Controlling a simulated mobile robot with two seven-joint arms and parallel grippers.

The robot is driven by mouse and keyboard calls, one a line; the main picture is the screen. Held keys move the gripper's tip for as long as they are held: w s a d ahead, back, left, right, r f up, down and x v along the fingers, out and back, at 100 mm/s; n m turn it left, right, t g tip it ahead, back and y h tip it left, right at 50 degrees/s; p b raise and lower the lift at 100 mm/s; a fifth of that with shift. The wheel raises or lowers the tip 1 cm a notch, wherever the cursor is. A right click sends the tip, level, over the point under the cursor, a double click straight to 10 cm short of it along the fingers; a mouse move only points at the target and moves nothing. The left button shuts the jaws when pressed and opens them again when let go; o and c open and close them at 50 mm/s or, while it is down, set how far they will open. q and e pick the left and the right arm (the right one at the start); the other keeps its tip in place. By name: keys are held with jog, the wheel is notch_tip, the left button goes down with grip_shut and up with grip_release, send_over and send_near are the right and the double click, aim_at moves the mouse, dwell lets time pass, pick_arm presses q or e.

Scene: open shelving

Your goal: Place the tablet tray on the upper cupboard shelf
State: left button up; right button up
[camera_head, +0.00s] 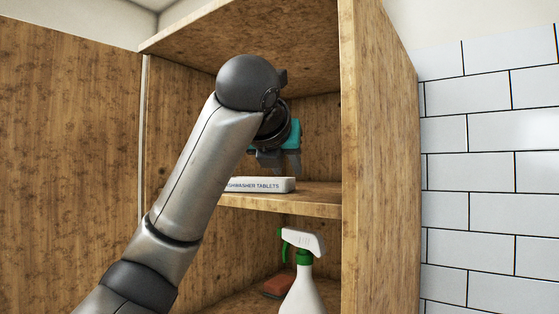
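The tablet tray (264,185) is a low white box with dark lettering reading "DISHWASHER TABLETS". It lies flat on the upper cupboard shelf (318,200), near the front edge. My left forearm hides its left end. My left gripper (282,169) points down inside the upper compartment, just above the tray. Its dark fingers are spread with a gap between them, and they look clear of the tray. My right gripper is not in view.
A white spray bottle (303,291) with a green collar and trigger stands in the lower compartment. A reddish-brown sponge-like block (278,285) lies beside it. The cupboard's right side panel (376,160) and top panel (255,35) bound the opening.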

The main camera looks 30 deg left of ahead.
pick_arm(q)
jog(key=v, duration=0.3)
jog(key=shift+s+r, duration=0.15)
jog(key=shift+s, duration=0.1)
jog(key=shift+v, duration=1.3)
jog(key=shift+d, duration=0.1)
